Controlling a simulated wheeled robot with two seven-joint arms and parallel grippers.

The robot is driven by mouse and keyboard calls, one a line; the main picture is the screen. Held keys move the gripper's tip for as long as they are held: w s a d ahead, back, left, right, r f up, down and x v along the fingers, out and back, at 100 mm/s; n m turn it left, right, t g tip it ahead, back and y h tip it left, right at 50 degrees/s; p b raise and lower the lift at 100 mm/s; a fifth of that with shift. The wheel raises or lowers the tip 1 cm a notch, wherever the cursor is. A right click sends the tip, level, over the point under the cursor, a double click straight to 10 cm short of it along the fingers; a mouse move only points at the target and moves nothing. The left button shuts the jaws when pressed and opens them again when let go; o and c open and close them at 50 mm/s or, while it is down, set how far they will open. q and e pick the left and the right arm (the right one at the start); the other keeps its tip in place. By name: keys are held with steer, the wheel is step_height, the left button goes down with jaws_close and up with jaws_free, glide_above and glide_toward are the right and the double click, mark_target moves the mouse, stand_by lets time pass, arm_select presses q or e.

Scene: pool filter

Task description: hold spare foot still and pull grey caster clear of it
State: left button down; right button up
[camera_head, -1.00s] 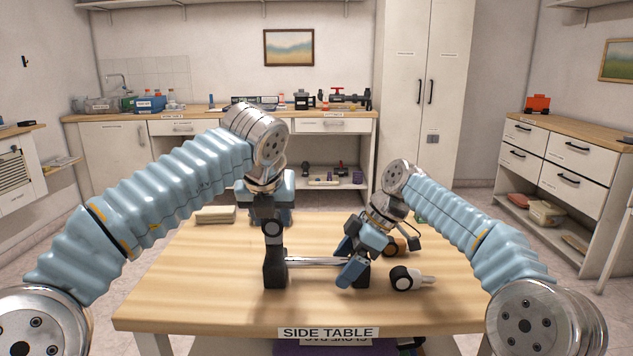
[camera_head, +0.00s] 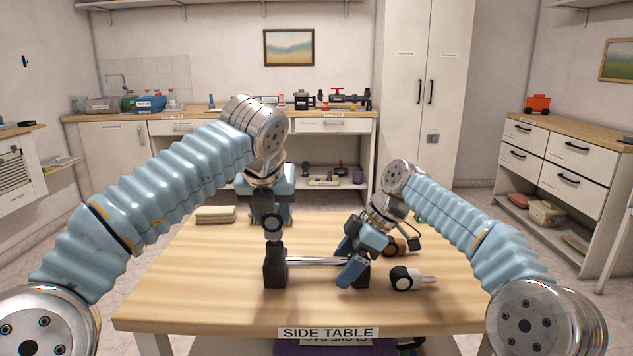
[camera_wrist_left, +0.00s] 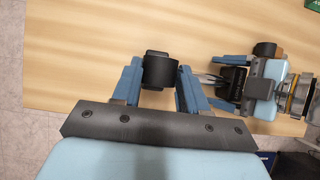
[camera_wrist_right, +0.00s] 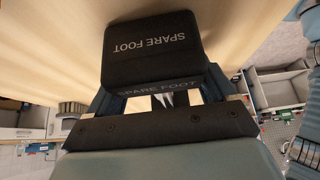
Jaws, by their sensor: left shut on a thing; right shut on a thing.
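The spare foot (camera_head: 274,272) stands on the table as two dark blocks joined by a shiny metal bar. My right gripper (camera_head: 355,270) is shut on its right-hand block; in the right wrist view that labelled block (camera_wrist_right: 152,48) sits between the fingers. My left gripper (camera_head: 272,213) is above the left-hand block, shut on the grey caster (camera_head: 273,223), whose round wheel faces the head camera. In the left wrist view the caster (camera_wrist_left: 160,70) is a dark cylinder between the fingers.
A caster with a white stem (camera_head: 405,279) lies right of the spare foot, and an orange-toned one (camera_head: 397,246) lies behind it, near my right arm. A cream pad (camera_head: 216,215) lies at the back left.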

arm_select(q)
steer(key=shift+r, duration=2.45)
arm_select(e)
steer(key=o, duration=1)
steer(key=shift+v, duration=3.75)
